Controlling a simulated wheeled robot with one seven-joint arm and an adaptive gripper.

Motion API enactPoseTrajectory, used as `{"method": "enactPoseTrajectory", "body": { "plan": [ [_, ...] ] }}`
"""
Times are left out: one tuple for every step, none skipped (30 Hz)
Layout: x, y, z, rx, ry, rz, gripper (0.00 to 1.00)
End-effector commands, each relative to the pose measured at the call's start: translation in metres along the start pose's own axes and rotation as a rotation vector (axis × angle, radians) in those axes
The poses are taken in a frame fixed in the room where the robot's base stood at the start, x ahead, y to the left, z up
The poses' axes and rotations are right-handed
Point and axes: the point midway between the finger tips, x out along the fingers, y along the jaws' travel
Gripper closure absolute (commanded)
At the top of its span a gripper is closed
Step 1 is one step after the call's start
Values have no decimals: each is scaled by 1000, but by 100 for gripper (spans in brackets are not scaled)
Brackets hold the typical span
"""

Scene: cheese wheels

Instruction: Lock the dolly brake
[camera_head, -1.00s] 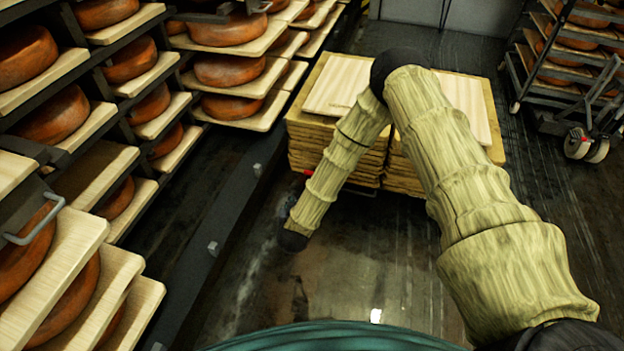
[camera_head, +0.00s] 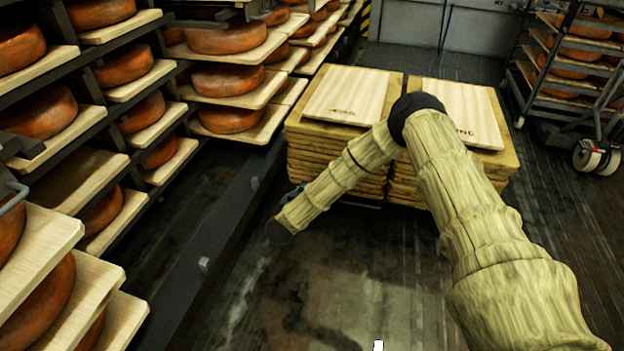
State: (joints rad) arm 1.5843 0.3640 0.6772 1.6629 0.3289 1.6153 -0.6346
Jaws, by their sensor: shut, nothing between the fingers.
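Two stacks of wooden boards (camera_head: 322,165) stand side by side on a low base, ahead of me at the middle. Only a dark strip of that dolly base (camera_head: 362,203) shows under the boards. My sleeved arm crosses in front of the stacks and bends down to the left. Its dark wrist end is low, over the floor at the dolly's front left. My gripper (camera_head: 297,191) shows only as a small dark part beside the sleeve, near the dolly's front left corner. It is shut and empty. The brake cannot be made out; the arm covers part of that corner.
Racks of cheese wheels on boards (camera_head: 230,82) line the left, with a dark rail (camera_head: 205,250) along the floor. A wheeled cheese trolley (camera_head: 590,120) stands at the back right. Wet floor (camera_head: 400,290) is open in front of the dolly and to its right.

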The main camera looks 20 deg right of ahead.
Motion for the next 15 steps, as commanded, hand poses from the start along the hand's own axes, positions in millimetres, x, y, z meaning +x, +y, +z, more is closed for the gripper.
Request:
{"method": "enactPoseTrajectory", "body": {
  "plan": [
    [0, 0, 0, 0, 0, 0, 100],
    [1, 0, 0, 0, 0, 0, 100],
    [2, 0, 1, 0, 0, 0, 100],
    [4, 0, 1, 0, 0, 0, 100],
    [6, 0, 2, 1, 0, 0, 100],
    [10, 0, 2, 1, 0, 0, 100],
    [13, 0, 3, 2, 0, 0, 100],
    [17, 1, 3, 2, 0, 1, 100],
    [22, 1, 3, 3, 1, 1, 100],
    [27, 1, 4, 2, 1, 1, 100],
    [31, 1, 4, 1, 0, 1, 100],
    [38, 1, 5, 2, 0, 1, 100],
    [43, 1, 4, 3, 1, 2, 100],
    [48, 1, 4, 3, 1, 2, 100],
    [55, 1, 4, 2, 0, 1, 100]
  ]
}}
